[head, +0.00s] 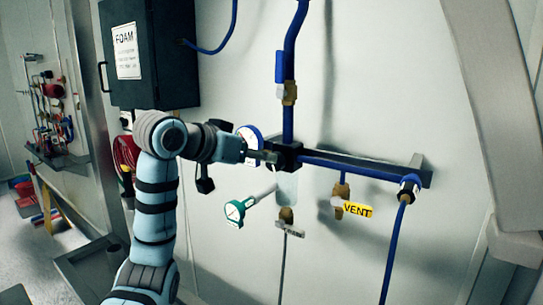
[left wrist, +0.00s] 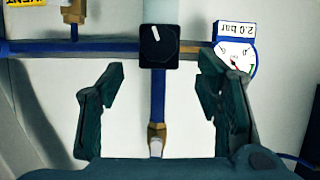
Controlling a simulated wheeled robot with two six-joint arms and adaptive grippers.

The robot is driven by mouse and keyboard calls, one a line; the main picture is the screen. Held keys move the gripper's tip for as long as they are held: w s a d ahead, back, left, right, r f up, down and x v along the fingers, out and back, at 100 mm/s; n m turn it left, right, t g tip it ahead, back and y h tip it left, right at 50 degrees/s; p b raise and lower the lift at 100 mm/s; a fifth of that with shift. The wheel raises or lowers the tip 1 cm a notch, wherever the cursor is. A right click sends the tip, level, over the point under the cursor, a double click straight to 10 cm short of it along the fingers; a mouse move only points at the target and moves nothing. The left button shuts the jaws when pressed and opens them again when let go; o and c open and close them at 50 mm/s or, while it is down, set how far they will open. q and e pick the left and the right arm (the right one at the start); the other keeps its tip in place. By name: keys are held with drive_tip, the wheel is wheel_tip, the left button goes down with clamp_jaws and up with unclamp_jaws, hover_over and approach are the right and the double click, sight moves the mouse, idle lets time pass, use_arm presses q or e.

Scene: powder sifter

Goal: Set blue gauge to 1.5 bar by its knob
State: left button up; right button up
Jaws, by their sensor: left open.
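The blue gauge (head: 249,132) has a white face and a blue rim; my left gripper partly covers it in the head view. In the left wrist view the gauge (left wrist: 237,52) is right of the knob, and its label reads 2.0 bar. Its needle is too small to read. The black knob (left wrist: 158,46) has a white pointer mark and sits on the blue pipe; its block (head: 289,154) also shows in the head view. My left gripper (left wrist: 153,85) is open, its fingers apart on either side of the knob's line, not touching it. My right gripper is in neither view.
A green gauge (head: 235,212) hangs below my left gripper. A yellow VENT tag (head: 357,209) on a brass valve hangs right of the knob. A dark FOAM box (head: 150,55) is upper left.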

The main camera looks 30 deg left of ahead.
use_arm(q)
drive_tip(key=p+x, duration=0.1)
drive_tip(key=x, duration=0.6)
drive_tip(key=shift+d, duration=0.15)
drive_tip(key=shift+w, duration=0.1)
drive_tip(key=shift+w, duration=0.15)
drive_tip(key=c, duration=1.2)
